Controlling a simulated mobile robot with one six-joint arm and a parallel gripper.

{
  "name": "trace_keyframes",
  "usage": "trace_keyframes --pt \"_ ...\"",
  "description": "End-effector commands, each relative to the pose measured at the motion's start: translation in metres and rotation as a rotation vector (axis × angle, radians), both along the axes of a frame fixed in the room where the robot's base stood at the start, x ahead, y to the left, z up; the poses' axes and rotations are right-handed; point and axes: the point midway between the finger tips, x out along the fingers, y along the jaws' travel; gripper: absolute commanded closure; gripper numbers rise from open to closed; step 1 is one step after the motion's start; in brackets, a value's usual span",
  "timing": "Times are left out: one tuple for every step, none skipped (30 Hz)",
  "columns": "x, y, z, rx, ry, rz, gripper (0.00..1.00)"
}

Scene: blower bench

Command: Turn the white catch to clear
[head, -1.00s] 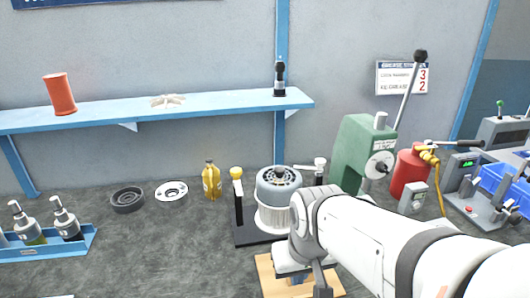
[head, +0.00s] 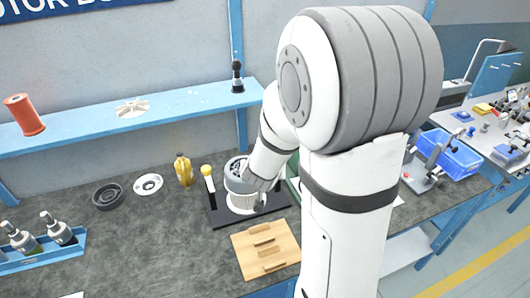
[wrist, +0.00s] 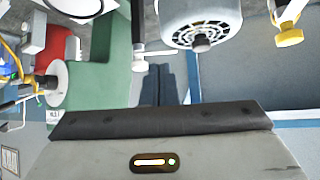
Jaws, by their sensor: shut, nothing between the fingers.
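The white catch (wrist: 140,64) shows in the wrist view on a dark post beside the blower, its short arm pointing right, toward the blower's side. The grey and white blower (wrist: 200,22) has a slotted end and dark hub. A yellow catch (wrist: 289,37) is on its other side. My gripper (wrist: 158,74) is shut and empty, its dark fingers just below the white catch in the picture; I cannot tell whether they touch it. In the head view the blower (head: 240,203) and the yellow catch (head: 206,171) show, but my arm hides the white catch.
A green press (wrist: 108,60) stands close beside the white catch. A wooden board (head: 245,263) lies in front of the blower. A yellow bottle (head: 183,171) and a dark ring (head: 108,197) are to the left. A shelf (head: 70,137) runs behind.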

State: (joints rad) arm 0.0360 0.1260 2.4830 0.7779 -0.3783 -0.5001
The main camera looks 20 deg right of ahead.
Motion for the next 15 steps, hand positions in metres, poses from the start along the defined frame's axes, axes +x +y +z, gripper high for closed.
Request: trace_keyframes --pt "0.004 -0.002 -0.009 0.001 0.003 -0.002 1.00" --pt "0.007 -0.004 -0.012 0.000 0.003 0.000 1.00" --pt "0.012 -0.006 -0.018 0.002 0.004 -0.001 1.00" --pt "0.016 -0.007 -0.020 0.000 0.003 0.000 1.00" --pt "0.020 -0.009 -0.024 0.001 0.005 -0.001 1.00" --pt "0.025 -0.011 -0.029 0.001 0.004 -0.001 1.00" --pt "0.029 -0.013 -0.034 0.001 0.005 -0.001 1.00" --pt "0.032 -0.014 -0.036 0.001 0.005 -0.001 1.00" --pt "0.037 -0.016 -0.041 0.002 0.006 -0.001 1.00" --pt "0.041 -0.018 -0.044 0.001 0.005 -0.001 1.00" --pt "0.045 -0.019 -0.048 0.002 0.006 -0.001 1.00" --pt "0.050 -0.021 -0.052 0.001 0.005 -0.001 1.00" --pt "0.053 -0.023 -0.054 0.002 0.005 -0.001 1.00" --pt "0.056 -0.024 -0.058 0.001 0.005 -0.001 1.00" --pt "0.060 -0.026 -0.062 0.002 0.006 -0.001 1.00"
